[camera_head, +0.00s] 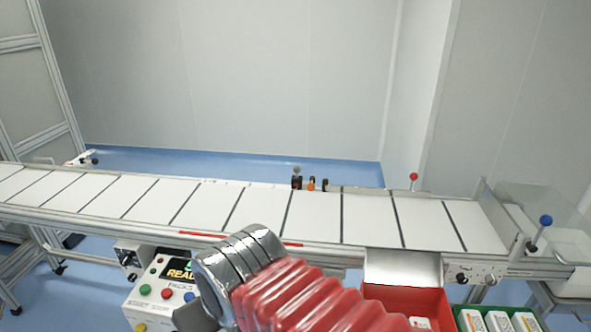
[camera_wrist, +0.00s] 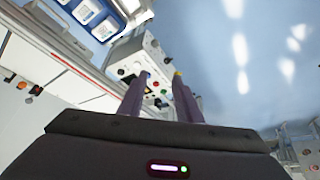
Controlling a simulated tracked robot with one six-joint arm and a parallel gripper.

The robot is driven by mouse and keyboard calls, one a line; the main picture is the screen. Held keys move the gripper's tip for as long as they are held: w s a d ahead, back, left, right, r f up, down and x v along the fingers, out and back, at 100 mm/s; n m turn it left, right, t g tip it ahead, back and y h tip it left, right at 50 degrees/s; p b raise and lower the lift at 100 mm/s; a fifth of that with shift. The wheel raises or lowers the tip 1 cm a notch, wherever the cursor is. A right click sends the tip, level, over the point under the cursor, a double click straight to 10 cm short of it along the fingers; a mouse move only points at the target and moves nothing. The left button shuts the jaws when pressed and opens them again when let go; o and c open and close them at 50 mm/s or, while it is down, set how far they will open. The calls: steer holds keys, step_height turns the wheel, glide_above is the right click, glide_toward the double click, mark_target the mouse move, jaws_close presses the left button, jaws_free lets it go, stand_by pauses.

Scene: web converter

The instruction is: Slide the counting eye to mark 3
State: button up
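A small dark device with an orange part (camera_head: 311,185), which looks like the counting eye, sits at the far rail of the conveyor (camera_head: 262,211) in the head view. It is small there, and I cannot read any marks beside it. My gripper (camera_wrist: 159,78) shows in the wrist view with its two fingers apart and nothing between them. It points toward the control box (camera_wrist: 146,62). In the head view my arm is in the lower middle, on the near side of the conveyor, well away from the device; the fingers do not show there.
The control box (camera_head: 154,290) with coloured buttons and a lit display stands in front of the conveyor. A red bin (camera_head: 437,300) and a green tray (camera_head: 462,323) with white packs are at the lower right. A red-knobbed lever (camera_head: 413,178) and blue-knobbed lever (camera_head: 546,220) stick up.

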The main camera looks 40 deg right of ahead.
steer(key=shift+o, duration=0.4)
steer(key=shift+o, duration=1.1)
steer(key=shift+w+d, duration=0.15)
steer(key=shift+d, duration=0.15)
steer(key=w+d+n+g+h, duration=0.1)
steer(key=w+d+n+h, duration=0.4)
steer(key=d, duration=0.6)
steer(key=w+d+n+g+h, duration=0.15)
steer(key=w+d+h, duration=0.25)
steer(key=w+d, duration=0.6)
steer(key=w+d+n+g+h, duration=0.2)
steer(key=w+d+h, duration=0.2)
steer(key=d, duration=0.9)
steer(key=w+d+f+n+t+h, duration=0.1)
steer(key=w+d+f+n+t, duration=0.1)
steer(key=w+d+f+n, duration=0.2)
steer(key=w+d+f+n+t+h, duration=0.1)
steer(key=w+d+f+n+t, duration=0.1)
steer(key=w+d+f+n, duration=0.2)
steer(key=w+d+f+n+t+h, duration=0.1)
steer(key=w+d+f+n+t, duration=0.2)
steer(key=w, duration=0.5)
steer(key=shift+w+d+f+n, duration=0.2)
steer(key=shift+d+f+n, duration=0.2)
steer(key=shift+d+n, duration=0.05)
steer(key=shift+w+d+f+n, duration=0.2)
steer(key=shift+d+f+n, duration=0.2)
steer(key=shift+d, duration=0.05)
